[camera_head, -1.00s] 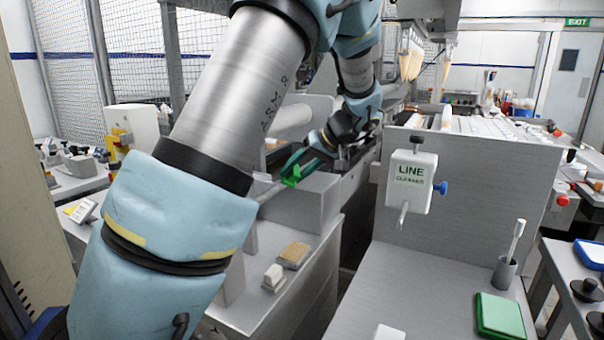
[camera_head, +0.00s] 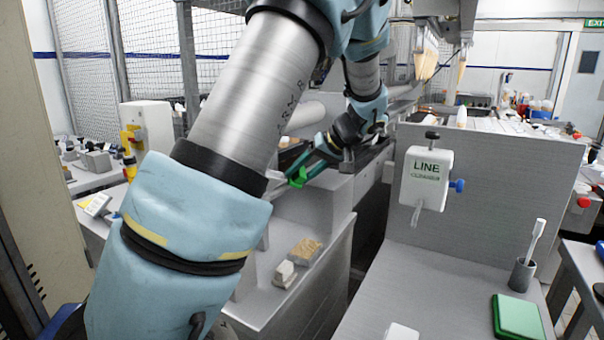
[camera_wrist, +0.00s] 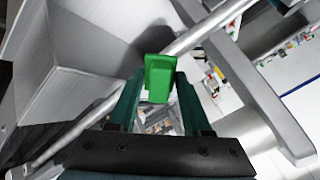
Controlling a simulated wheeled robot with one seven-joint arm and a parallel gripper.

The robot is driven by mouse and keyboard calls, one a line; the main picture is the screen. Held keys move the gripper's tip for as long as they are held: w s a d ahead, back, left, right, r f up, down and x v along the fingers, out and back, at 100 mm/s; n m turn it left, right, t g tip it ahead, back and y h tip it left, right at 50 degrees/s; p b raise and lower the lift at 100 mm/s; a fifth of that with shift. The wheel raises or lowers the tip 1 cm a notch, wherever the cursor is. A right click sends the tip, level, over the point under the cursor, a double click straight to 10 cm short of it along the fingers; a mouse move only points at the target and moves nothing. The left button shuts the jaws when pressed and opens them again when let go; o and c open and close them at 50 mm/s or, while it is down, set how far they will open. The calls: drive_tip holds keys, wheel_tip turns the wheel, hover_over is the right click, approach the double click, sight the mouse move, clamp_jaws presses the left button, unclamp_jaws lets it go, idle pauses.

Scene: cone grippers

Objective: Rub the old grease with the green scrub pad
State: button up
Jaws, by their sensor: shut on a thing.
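My gripper (camera_head: 300,174) is shut on a bright green block (camera_wrist: 160,78), which looks like the scrub pad. The block sits between the teal fingertips in the wrist view and also shows in the head view (camera_head: 297,178). A slanted silver rod (camera_wrist: 203,28) runs right behind the block; I cannot tell whether they touch. I cannot make out the old grease; the face of the block turned away from me is hidden. A flat green pad-like thing (camera_head: 518,317) lies on the right-hand counter, far from my gripper.
A grey metal housing (camera_head: 312,205) stands just below my gripper. A tan sponge-like block (camera_head: 305,248) and a small white block (camera_head: 284,274) lie on the ledge below. A LINE CLEANER dispenser (camera_head: 427,178) hangs on a panel to the right. A brush stands in a cup (camera_head: 522,274).

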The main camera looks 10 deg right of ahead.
drive_tip(key=shift+b+x, duration=0.65)
drive_tip(key=shift+x, duration=0.4)
drive_tip(key=shift+w+d+r+p, duration=0.1)
drive_tip(key=shift+w+d+p, duration=0.3)
drive_tip(key=shift+w+d, duration=0.55)
drive_tip(key=shift+w+d+f+p, duration=0.1)
drive_tip(key=shift+w+d+p, duration=0.45)
drive_tip(key=shift+w, duration=0.55)
drive_tip(key=shift+w+d+r+p, duration=0.1)
drive_tip(key=shift+w+d+p, duration=0.2)
drive_tip(key=shift+w+d, duration=0.75)
drive_tip(key=shift+w, duration=0.1)
drive_tip(key=shift+s+a+f+b, duration=0.15)
drive_tip(key=shift+s+a+b, duration=0.85)
drive_tip(key=shift+s, duration=0.15)
drive_tip(key=shift+s+a+f+b, duration=0.1)
drive_tip(key=shift+s+a+b, duration=0.8)
drive_tip(key=shift+s, duration=0.25)
drive_tip(key=shift+s+a+r+b, duration=0.15)
drive_tip(key=shift+s+a+b, duration=0.5)
drive_tip(key=shift+s, duration=0.35)
drive_tip(key=shift+r, duration=0.15)
